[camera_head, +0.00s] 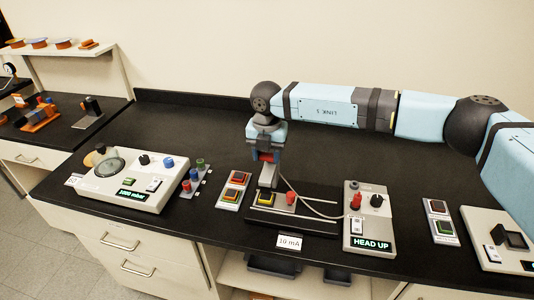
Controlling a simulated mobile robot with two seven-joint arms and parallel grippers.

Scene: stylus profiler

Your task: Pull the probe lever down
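A light control box (368,230) with a lit "HEAD UP" display stands right of centre. It carries a red upright part (356,201) and a black knob (376,201); I cannot tell for sure which part is the probe lever. A black stage (318,218) with a yellow block (266,199) and a red piece (291,197) lies left of the box. A cable joins this area to the box. My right gripper (268,184) points down over the stage's left part, near the yellow block. Its finger opening and any contact are too small to tell. My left gripper is not in view.
A "1000 mbar" console (128,194) and a row of coloured knobs (193,178) stand at left. Button panels (234,190) (440,222) flank the stage and box. Another console (495,250) is at far right. The black counter (190,118) is clear behind.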

